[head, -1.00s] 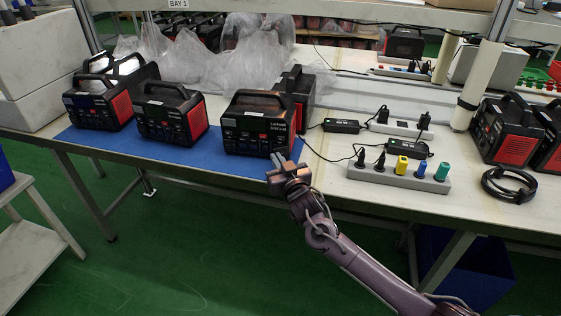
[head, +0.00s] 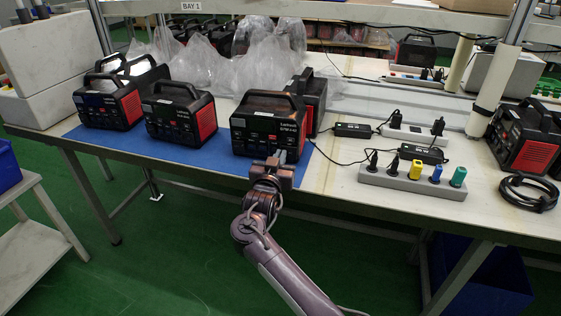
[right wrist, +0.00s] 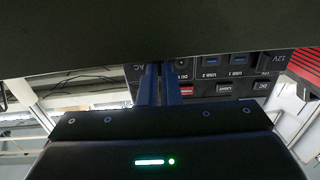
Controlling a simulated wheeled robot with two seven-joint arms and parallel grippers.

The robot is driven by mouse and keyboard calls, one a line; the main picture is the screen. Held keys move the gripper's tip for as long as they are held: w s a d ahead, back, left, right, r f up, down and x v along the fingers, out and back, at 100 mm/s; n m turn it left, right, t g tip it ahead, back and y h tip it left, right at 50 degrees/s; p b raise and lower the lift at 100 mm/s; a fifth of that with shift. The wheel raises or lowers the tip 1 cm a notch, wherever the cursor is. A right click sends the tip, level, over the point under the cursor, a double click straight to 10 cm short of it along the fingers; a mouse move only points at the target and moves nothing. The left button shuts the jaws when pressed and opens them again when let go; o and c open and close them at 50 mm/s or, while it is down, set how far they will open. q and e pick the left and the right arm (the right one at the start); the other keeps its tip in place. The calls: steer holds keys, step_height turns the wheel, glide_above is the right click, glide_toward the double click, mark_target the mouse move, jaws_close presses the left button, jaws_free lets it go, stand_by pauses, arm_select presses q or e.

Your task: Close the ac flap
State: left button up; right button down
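The black power station (head: 268,133) with a red side panel stands at the right end of the blue mat (head: 232,163). My right gripper (head: 277,158) is low in front of its front face. In the right wrist view the station's front panel (right wrist: 225,75) shows upside down, with AC, USB, DC, LIGHT and 12V labels. The blue fingers (right wrist: 161,84) are close together, near the AC label, with nothing visible between them. A dark surface across the top of that view hides part of the panel. I cannot make out the AC flap clearly. My left gripper is out of view.
More power stations stand left (head: 180,116) and behind on the table. A power strip (head: 412,178) with coloured plugs, black adapters and cables lies to the right, with a coiled cable (head: 528,193). Clear plastic bags (head: 255,50) lie behind.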

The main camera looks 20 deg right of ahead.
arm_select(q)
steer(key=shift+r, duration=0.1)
arm_select(e)
steer(key=shift+r, duration=0.1)
steer(key=c, duration=1.6)
jaws_free()
